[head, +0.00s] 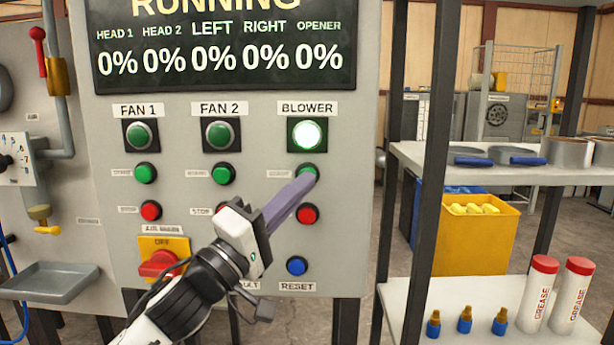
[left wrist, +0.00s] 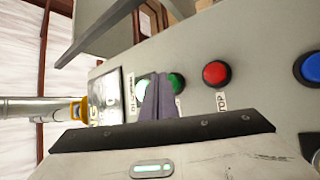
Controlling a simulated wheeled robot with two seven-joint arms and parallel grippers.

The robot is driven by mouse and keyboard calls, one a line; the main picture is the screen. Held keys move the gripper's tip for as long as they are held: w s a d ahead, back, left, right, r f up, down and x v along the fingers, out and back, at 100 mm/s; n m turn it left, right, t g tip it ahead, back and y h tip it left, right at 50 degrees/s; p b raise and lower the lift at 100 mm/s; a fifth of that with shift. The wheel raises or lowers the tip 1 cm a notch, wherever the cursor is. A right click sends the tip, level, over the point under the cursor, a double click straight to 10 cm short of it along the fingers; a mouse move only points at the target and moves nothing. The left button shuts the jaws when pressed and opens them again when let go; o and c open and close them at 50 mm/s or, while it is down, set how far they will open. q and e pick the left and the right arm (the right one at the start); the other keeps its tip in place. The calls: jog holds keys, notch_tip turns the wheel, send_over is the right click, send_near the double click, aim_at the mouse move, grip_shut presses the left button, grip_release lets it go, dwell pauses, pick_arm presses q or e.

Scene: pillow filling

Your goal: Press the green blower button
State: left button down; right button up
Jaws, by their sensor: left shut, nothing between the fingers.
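The green blower button (head: 307,170) sits on the grey control panel (head: 345,220), below the BLOWER lamp (head: 307,134), which glows bright white-green. My left gripper (head: 308,180) is shut and empty, and its purple-grey fingertips overlap the lower part of the green button in the head view. In the left wrist view the fingers (left wrist: 158,90) are together, with the green button (left wrist: 177,83) just beside their tips. The lit lamp (left wrist: 144,88) is partly hidden behind them. Whether the tips touch the button cannot be told exactly. My right gripper does not show.
The red blower stop button (head: 307,214) is just below the fingers, and the blue reset button (head: 297,265) is lower. Fan 1 and Fan 2 buttons are to the left. A red-yellow rotary switch (head: 162,260) is near my forearm. A shelf post (head: 395,200) stands right of the panel.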

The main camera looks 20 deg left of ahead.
pick_arm(q)
jog(key=shift+s+d, duration=0.1)
jog(key=shift+s, duration=0.2)
jog(key=s, duration=0.2)
jog(key=s+d, duration=0.1)
jog(key=s, duration=0.1)
jog(key=shift+s+d, duration=0.15)
jog(key=shift+s, duration=0.15)
dwell(0.8)
notch_tip(320, 180, down, 31)
jog(key=s+a+m+g+y, duration=0.1)
jog(key=s+m+g+y, duration=0.1)
jog(key=m+g+y, duration=0.25)
jog(key=s+d+f+m+g+y, duration=0.1)
jog(key=s+f+m+g, duration=0.6)
jog(key=s+f, duration=1.4)
notch_tip(320, 180, down, 4)
jog(key=shift+s+d+f+g+y, duration=0.25)
jog(key=shift+s+g+y, duration=0.2)
jog(key=shift+y, duration=0.2)
